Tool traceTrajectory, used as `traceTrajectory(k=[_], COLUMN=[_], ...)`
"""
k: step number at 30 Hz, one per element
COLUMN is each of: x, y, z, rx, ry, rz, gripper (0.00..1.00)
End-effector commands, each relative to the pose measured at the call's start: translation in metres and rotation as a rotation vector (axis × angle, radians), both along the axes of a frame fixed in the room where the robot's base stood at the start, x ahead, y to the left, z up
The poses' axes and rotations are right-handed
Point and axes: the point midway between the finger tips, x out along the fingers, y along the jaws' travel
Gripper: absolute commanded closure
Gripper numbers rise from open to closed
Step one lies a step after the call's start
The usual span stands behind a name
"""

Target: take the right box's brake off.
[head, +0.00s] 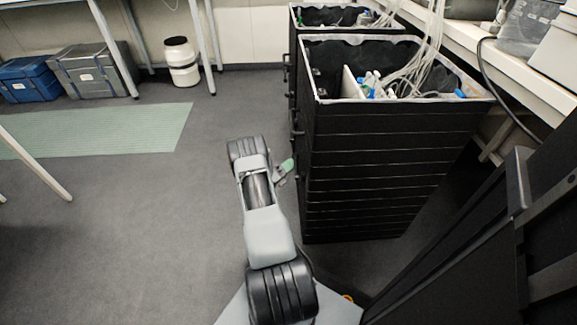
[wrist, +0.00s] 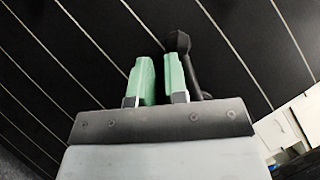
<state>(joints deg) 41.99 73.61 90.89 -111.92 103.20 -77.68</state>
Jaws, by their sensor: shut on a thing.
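The right box (head: 390,150) is the nearer of two tall black slatted boxes in the head view, with an open top. Its black ribbed face fills the wrist view. A black brake lever (wrist: 179,42) with a knobbed end shows beside and behind the right finger. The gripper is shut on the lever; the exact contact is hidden.
The other black box (head: 345,14) stands just behind. Open grey floor lies left, with a green mat (head: 110,132), a white drum (head: 181,60) and cases (head: 92,68) beyond.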

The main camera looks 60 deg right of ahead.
Motion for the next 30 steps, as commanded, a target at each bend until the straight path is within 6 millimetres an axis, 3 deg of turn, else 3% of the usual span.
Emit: traceTrajectory(k=[1,20,25,30], x=[0.005,0.003,0.003,0.007], y=[-0.009,-0.010,-0.007,0.006], z=[0.014,0.017,0.002,-0.033], rx=[-0.016,-0.016,-0.013,-0.002], ry=[-0.019,-0.020,-0.015,-0.002], rz=[0.011,0.008,0.006,0.011], gripper=[1.00,1.00,1.00,1.00])
